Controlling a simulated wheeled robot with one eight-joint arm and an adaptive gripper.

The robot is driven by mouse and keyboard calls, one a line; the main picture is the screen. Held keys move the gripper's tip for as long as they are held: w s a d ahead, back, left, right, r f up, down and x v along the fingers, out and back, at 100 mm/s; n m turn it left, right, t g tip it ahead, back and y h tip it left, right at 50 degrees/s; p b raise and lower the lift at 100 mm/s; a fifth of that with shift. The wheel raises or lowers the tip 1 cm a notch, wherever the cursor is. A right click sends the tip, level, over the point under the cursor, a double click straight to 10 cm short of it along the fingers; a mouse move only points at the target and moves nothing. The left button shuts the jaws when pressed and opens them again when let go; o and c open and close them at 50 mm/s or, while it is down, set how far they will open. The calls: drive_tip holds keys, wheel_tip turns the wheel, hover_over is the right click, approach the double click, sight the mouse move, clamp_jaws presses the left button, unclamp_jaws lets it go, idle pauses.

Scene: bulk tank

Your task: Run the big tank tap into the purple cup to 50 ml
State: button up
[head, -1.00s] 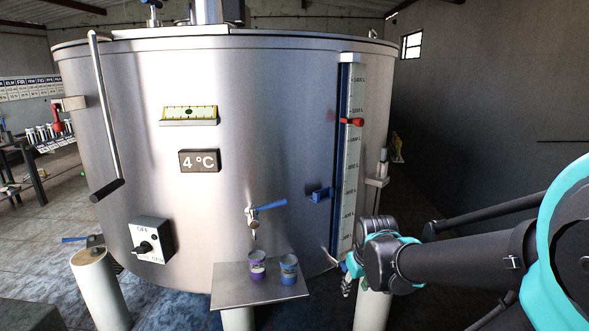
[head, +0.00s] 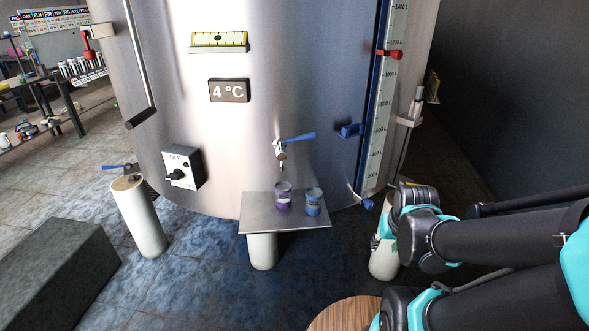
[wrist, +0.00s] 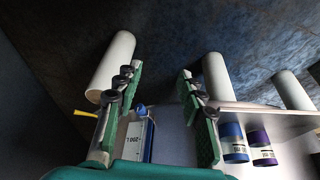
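The big steel tank (head: 250,120) fills the middle of the head view. Its tap (head: 281,150), with a blue lever (head: 301,139) pointing right, sits low on the front. The purple cup (head: 283,198) stands upright on a small metal shelf (head: 258,222), about under the spout. The purple cup also shows in the wrist view (wrist: 261,146), at the lower right. Whether the cup holds liquid cannot be told. My gripper (wrist: 152,85) is open with nothing between its fingers in the wrist view. In the head view my arm is right of the shelf, apart from the cup and tap.
A blue cup (head: 313,203) stands just right of the purple one. A level gauge (head: 385,110) with a red marker (head: 389,53) runs up the tank's right. A switch box (head: 183,168) is on the left. A dark block (head: 60,265) and a round wooden top (head: 345,315) are in front.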

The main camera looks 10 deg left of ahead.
idle(0.3)
wheel_tip(320, 180, up, 39)
drive_tip(key=n+g, duration=0.2)
drive_tip(key=n, duration=1.9)
hover_over(303, 138)
drive_tip(key=s+d, duration=0.2)
drive_tip(key=shift+y, duration=0.3)
drive_tip(key=w+f, duration=0.1)
drive_tip(key=f, duration=0.4)
drive_tip(key=w+f, duration=0.1)
drive_tip(key=f, duration=0.5)
drive_tip(key=w+a+f, duration=0.1)
drive_tip(key=f, duration=0.5)
drive_tip(key=shift+c, duration=0.6)
clamp_jaws()
